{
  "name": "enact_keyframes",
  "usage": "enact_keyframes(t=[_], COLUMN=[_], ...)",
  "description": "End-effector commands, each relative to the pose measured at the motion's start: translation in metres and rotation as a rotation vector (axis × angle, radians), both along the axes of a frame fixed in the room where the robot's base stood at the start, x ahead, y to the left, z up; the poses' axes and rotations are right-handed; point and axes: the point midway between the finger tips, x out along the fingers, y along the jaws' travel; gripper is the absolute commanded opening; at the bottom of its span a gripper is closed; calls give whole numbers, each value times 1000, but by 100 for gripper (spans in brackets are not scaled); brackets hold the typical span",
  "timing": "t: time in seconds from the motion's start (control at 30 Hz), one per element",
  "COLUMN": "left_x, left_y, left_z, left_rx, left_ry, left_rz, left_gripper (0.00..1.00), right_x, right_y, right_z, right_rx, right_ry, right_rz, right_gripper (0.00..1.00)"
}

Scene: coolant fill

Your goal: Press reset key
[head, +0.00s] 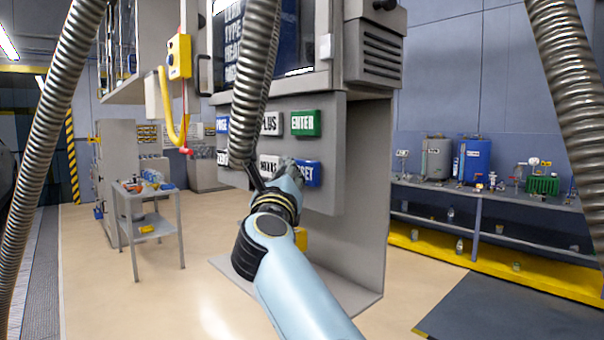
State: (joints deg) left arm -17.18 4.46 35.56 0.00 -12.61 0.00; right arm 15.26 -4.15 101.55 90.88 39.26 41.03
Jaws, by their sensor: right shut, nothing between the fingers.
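The reset key (312,173) is a blue key at the lower right of the control panel's keypad; only the end of its label shows. My right gripper (288,165) is shut and empty, with its tip at the left edge of the reset key. I cannot tell whether it touches the key. My gripper and wrist hide part of the key. The green ENTER key (306,123) is above it, and the grey PLUS key (270,124) and MINUS key (268,165) are to the left. My left gripper is not in view.
The grey machine cabinet (366,190) carries the panel, with a screen (290,45) above the keys. A yellow pendant (179,57) hangs at left. A small cart (150,228) stands at the left. A bench (480,195) with tanks is at right. Floor between is clear.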

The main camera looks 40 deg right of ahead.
Motion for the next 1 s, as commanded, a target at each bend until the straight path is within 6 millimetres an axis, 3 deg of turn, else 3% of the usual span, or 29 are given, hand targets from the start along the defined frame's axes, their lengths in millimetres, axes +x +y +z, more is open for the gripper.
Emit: enact_keyframes(t=[1.0], left_x=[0], left_y=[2], left_z=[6], left_rx=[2], left_ry=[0], left_rz=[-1], left_gripper=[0], right_x=[1], right_y=[-13], right_z=[0], right_rx=[-1], right_ry=[1], right_rz=[0], right_gripper=[0])
